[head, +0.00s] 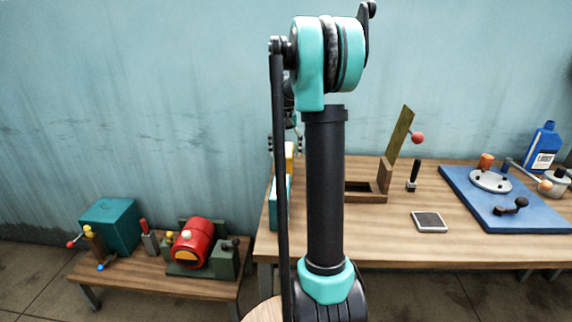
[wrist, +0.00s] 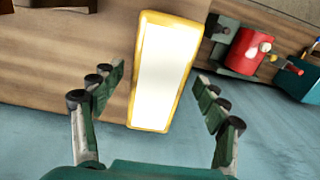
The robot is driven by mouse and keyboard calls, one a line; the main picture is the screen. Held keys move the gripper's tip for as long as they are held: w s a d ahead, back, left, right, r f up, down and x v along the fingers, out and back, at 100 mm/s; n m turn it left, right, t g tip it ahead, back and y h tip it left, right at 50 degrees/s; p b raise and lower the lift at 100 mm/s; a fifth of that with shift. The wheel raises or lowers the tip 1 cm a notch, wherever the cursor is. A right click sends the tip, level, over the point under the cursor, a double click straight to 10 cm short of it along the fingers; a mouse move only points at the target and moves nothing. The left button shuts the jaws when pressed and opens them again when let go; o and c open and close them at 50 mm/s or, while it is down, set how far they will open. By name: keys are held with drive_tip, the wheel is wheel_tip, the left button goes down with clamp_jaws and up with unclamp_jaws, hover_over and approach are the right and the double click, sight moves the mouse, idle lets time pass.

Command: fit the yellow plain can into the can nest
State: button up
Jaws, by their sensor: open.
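The yellow can (wrist: 140,72) has a large white face and a yellow border. In the wrist view it lies between the two fingers of my gripper (wrist: 159,78). The gripper is open, with a gap on each side of the can. In the head view only a small yellow part of the can (head: 289,157) shows beside my arm, near the left end of the table. A low wooden frame with a dark opening (head: 365,197) sits right of my arm and may be the can nest; I cannot tell for certain. My arm hides much of the can.
A slanted board with a red ball (head: 399,135) rises behind the frame. A dark square pad (head: 429,222) and a blue board with fittings (head: 505,205) lie to the right. A blue bottle (head: 544,146) stands behind. A lower bench at left holds a red drum (head: 193,243).

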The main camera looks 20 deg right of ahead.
wheel_tip(320, 180, down, 5)
drive_tip(key=shift+w+d, duration=0.15)
clamp_jaws()
idle(0.6)
